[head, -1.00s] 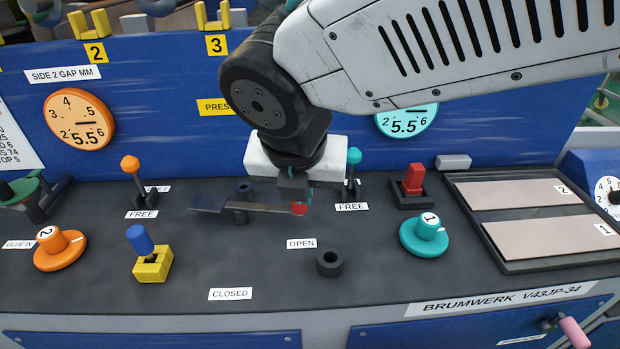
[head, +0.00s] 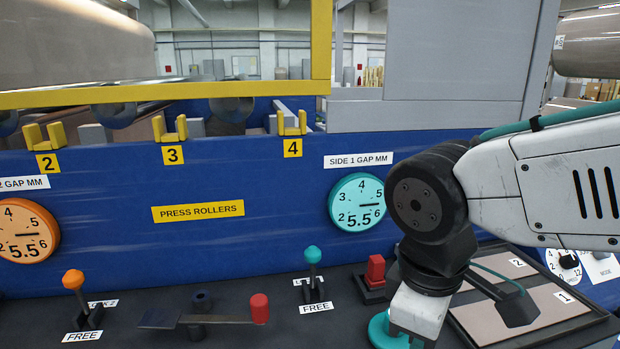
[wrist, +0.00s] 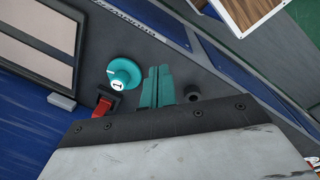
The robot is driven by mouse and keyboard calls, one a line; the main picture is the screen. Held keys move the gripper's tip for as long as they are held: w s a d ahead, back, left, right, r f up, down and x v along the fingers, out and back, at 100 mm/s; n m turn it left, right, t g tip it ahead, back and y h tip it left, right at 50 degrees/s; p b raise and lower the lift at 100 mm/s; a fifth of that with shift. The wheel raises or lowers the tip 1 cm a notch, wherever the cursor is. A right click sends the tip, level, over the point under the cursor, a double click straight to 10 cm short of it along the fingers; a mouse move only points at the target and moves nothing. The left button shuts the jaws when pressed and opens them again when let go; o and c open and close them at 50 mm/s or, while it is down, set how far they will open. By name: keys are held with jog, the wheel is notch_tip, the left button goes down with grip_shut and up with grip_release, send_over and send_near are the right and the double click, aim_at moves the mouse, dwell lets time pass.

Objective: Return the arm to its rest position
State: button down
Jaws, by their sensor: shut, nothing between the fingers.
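My gripper (wrist: 158,72) shows in the wrist view as two teal fingers lying together, with nothing between them. They point over the dark console top, between a teal knob marked 1 (wrist: 123,74) and a short black ring (wrist: 193,92). In the head view my arm comes in from the right and bends down at a black joint. The white gripper body is at the bottom edge there, and the fingertips are out of frame.
The blue panel (head: 270,230) with the teal gap dial (head: 357,202) rises behind my arm. A teal-topped lever (head: 312,256) and a red switch (head: 376,269) stand close to its left. A framed tray (head: 590,318) with two pale plates lies right of and behind my gripper.

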jog(key=s+d+m, duration=0.2)
jog(key=d+m, duration=0.3)
jog(key=d, duration=0.1)
jog(key=s+d+r+m+y, duration=0.1)
jog(key=s+d+m, duration=0.1)
jog(key=d+m, duration=0.3)
jog(key=shift+s+d+m+t, duration=0.35)
jog(key=shift+d+m+t, duration=0.05)
jog(key=shift+d, duration=0.55)
